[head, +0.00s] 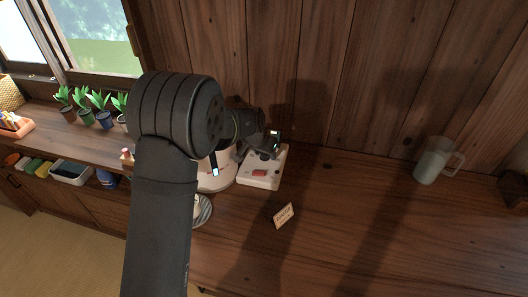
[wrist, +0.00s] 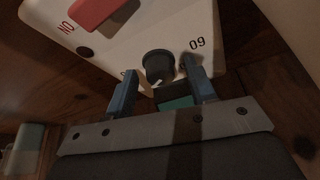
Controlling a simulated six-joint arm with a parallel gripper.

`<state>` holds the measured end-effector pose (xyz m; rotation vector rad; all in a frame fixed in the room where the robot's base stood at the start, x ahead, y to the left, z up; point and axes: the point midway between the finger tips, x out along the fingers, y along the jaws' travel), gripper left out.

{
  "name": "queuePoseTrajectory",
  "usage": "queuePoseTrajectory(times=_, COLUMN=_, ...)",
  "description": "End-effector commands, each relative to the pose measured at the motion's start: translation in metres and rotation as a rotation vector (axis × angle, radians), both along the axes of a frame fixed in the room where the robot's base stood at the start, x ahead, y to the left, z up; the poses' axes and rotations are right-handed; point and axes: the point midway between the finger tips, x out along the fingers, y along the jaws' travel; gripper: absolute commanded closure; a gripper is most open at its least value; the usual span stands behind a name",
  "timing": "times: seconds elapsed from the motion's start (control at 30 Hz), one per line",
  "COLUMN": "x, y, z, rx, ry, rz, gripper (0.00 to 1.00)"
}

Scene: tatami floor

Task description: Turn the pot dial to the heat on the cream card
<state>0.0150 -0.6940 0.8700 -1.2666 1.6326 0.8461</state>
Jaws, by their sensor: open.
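The white control box (head: 259,182) with a red switch stands on the wooden counter, just beyond my arm. In the wrist view, the box (wrist: 140,38) appears upside down, with a dark round dial (wrist: 158,64) at its edge and "60" printed beside it. A small white mark shows on the dial's lower side. My gripper (wrist: 160,72) is open, with one blue-grey finger on each side of the dial; contact cannot be told. In the head view my gripper (head: 270,145) hides the dial.
A white round appliance (head: 216,180) stands left of the box, partly behind my arm. A pale green mug (head: 433,164) stands at the right. Potted plants (head: 100,112) line the window at left. The counter between card and mug is clear.

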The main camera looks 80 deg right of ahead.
Motion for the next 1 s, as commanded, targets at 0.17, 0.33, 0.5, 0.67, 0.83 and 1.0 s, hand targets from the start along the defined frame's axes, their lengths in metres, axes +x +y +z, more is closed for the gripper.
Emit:
queuePoseTrajectory(times=0.17, x=0.001, y=0.002, z=0.006, rx=-0.001, ry=0.000, rz=0.000, gripper=0.49)
queuePoseTrajectory(times=0.33, x=0.003, y=0.010, z=0.028, rx=-0.003, ry=0.000, rz=0.000, gripper=0.49)
queuePoseTrajectory(times=0.5, x=0.007, y=0.024, z=0.062, rx=-0.004, ry=-0.001, rz=0.001, gripper=0.49)
queuePoseTrajectory(times=0.67, x=0.010, y=0.037, z=0.094, rx=-0.003, ry=0.000, rz=0.001, gripper=0.49)
queuePoseTrajectory(times=0.83, x=0.013, y=0.050, z=0.127, rx=-0.003, ry=0.000, rz=0.000, gripper=0.49)
queuePoseTrajectory(times=1.0, x=0.015, y=0.060, z=0.150, rx=-0.002, ry=0.000, rz=0.000, gripper=0.49)
